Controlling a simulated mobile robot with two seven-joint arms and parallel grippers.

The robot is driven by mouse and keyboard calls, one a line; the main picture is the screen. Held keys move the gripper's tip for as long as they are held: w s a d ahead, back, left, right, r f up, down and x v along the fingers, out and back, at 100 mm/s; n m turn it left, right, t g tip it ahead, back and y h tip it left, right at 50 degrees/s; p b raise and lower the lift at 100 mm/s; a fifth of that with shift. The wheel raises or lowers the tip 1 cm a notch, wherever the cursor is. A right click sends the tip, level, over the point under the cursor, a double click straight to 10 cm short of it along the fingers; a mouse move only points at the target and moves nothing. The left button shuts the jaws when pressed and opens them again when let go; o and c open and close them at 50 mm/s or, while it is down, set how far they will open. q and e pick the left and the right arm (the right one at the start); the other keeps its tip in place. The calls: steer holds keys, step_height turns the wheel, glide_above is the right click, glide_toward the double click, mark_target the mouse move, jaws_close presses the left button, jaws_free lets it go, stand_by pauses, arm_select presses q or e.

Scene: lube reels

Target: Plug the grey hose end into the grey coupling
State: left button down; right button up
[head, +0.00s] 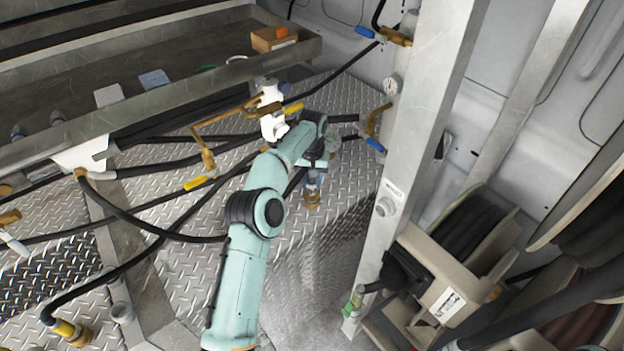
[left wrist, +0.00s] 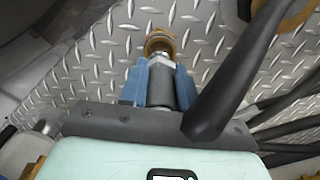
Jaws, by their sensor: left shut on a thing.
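My left gripper (head: 314,180) reaches in on the teal arm and points down over the diamond-plate floor. In the left wrist view its blue fingers (left wrist: 161,85) are shut on the grey hose end (left wrist: 160,93), which has a silver collar and a brass tip (left wrist: 160,42). The brass tip also shows below the fingers in the head view (head: 312,199). The grey coupling (head: 385,207) appears to be the round grey fitting on the steel post, under a small label, to the right of the gripper and apart from the hose end. My right gripper is out of view.
The steel post (head: 425,130) stands right of the gripper. Hose reels (head: 465,235) stand at right. A green fitting (head: 353,303) is low on the post. Black hoses (head: 150,235) cross the left side.

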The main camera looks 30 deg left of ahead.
mark_target(312, 190)
arm_select(q)
steer(key=shift+f, duration=0.1)
stand_by(0.8)
steer(key=shift+f, duration=0.35)
steer(key=shift+f, duration=1.9)
steer(key=c, duration=0.7)
jaws_free()
steer(key=shift+c, duration=0.2)
step_height(312, 190, up, 12)
steer(key=shift+r, duration=0.7)
